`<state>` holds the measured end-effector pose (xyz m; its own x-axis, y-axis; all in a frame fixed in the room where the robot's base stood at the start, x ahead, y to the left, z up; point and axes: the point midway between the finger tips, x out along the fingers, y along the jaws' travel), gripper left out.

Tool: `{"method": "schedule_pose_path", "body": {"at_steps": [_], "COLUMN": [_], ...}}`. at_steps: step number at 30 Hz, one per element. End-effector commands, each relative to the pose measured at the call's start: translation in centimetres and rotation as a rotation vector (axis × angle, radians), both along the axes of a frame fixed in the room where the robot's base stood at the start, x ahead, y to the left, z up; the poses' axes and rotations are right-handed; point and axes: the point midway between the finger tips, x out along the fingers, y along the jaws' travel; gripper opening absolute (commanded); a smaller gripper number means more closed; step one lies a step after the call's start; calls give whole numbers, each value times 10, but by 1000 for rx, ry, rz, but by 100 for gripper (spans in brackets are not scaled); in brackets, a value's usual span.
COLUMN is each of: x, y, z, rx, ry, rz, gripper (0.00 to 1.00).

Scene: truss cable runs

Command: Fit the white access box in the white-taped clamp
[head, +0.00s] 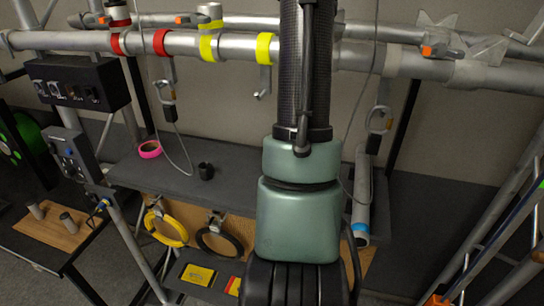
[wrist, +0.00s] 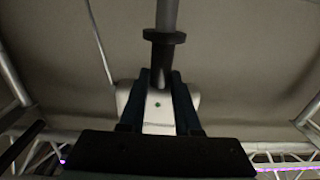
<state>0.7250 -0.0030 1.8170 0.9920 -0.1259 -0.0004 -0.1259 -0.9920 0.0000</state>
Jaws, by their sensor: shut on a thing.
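In the wrist view my gripper (wrist: 161,76) is shut, with its two dark fingers close around a dark stem in front of the white access box (wrist: 158,110). In the head view my arm hides the gripper and the box. A pale band (head: 391,62) is on the rail right of my arm; I cannot tell whether it is the white-taped clamp.
The truss rail (head: 75,41) crosses the head view, with red (head: 161,42) and yellow (head: 264,47) taped fittings left of my arm. Carabiners (head: 379,120) hang below it. A grey shelf (head: 240,190) holds pink tape (head: 149,149) and a black cup (head: 206,171). Slanting truss tubes stand right.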

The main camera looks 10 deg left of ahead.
Motion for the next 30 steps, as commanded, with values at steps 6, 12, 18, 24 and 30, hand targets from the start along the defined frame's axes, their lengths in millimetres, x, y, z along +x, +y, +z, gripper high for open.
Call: {"method": "schedule_pose_path", "body": {"at_steps": [6,12,18,24,30], "x": [-1,-1,-1,-1,-1], "y": [0,0,0,0,0], "z": [3,1,-3,-7,-11], "rx": [-1,-1,-1,-1,-1], "ry": [-6,-6,-6,-6,-6], "rz": [0,0,0,0,0], "gripper": [0,0,0,0,0]}}
